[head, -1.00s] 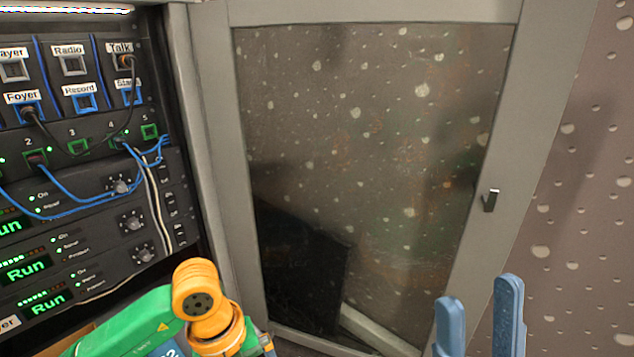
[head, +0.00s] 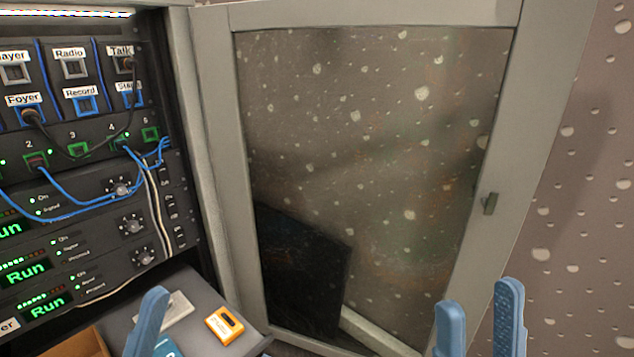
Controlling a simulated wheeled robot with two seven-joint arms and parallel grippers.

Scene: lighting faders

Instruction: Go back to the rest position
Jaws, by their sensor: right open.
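My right gripper (head: 480,310) shows at the bottom right, its two blue fingers upright and well apart. It is open and nothing shows between the fingers. A blue finger of my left gripper (head: 149,322) shows at the bottom left, in front of a grey shelf. The rest of that gripper is cut off or hidden, so I cannot tell how wide it is. Neither gripper is seen touching the rack or the door.
The equipment rack (head: 75,170) with blue and black patch cables stands at left. Its open glazed door (head: 546,110) fills the middle and has a small handle (head: 490,204). An orange device (head: 224,323) and a pale card (head: 177,308) lie on the grey shelf (head: 205,290).

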